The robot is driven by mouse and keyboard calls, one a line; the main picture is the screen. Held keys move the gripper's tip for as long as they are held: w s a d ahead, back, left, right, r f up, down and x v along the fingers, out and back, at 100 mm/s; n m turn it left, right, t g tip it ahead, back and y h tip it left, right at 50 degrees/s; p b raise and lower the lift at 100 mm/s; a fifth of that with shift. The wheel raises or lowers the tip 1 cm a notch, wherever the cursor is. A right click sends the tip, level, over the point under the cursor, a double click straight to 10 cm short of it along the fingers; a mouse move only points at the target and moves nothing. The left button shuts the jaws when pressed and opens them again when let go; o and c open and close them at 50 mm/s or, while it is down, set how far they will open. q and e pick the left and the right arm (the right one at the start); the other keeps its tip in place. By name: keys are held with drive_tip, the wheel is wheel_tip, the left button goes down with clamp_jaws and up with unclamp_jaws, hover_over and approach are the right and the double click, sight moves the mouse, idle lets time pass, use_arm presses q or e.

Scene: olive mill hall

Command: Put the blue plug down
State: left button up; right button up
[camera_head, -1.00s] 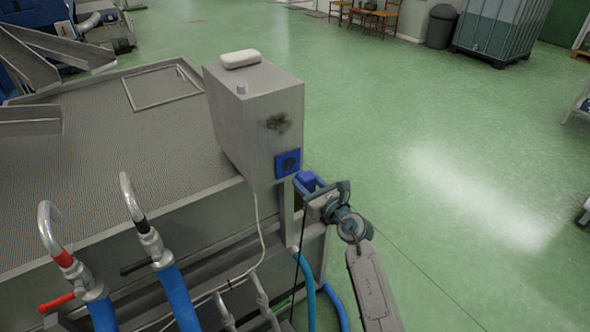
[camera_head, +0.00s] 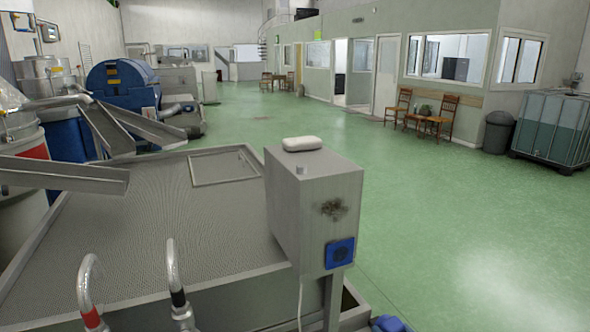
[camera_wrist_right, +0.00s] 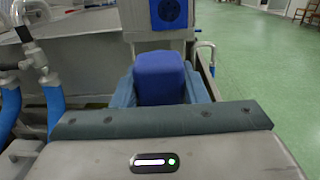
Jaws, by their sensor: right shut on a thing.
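The blue plug (camera_wrist_right: 160,78) is a rounded blue block in the right wrist view. My right gripper (camera_wrist_right: 161,92) is shut on it, with a blue-grey finger on each side. The plug is upright in the picture, in front of a grey metal box. In the head view only a bit of blue, the plug or my gripper, shows at the bottom edge. The blue socket (camera_head: 340,253) is on the front of the grey box (camera_head: 318,205); it also shows in the wrist view (camera_wrist_right: 170,12), apart from the plug. My left gripper is in neither view.
A wide metal grating (camera_head: 150,230) lies left of the box. A white rounded object (camera_head: 302,143) sits on the box top. Curved metal pipes (camera_head: 172,270) stand in front. Green floor (camera_head: 440,220) is open to the right; chairs (camera_head: 440,117) stand farther back.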

drive_tip(key=s+f+m+t+h+b, duration=0.1)
drive_tip(key=s+f+m+h, duration=0.3)
drive_tip(key=s+h, duration=0.3)
drive_tip(key=shift+s+a+m+t+h, duration=0.2)
drive_tip(key=shift+s+m+t+h, duration=0.3)
drive_tip(key=shift+s, duration=0.8)
drive_tip(key=w+a+r+n+g+y, duration=0.3)
drive_tip(key=w+a+n+g+y, duration=0.1)
drive_tip(key=a+n+g+y, duration=0.3)
drive_tip(key=w+a+r+n+g+y, duration=0.3)
drive_tip(key=w+a+n+g+y, duration=0.1)
drive_tip(key=a+n+g+y, duration=0.4)
drive_tip(key=shift+w+n+g+y, duration=0.25)
drive_tip(key=shift+n+g+y, duration=0.95)
drive_tip(key=shift+y, duration=0.4)
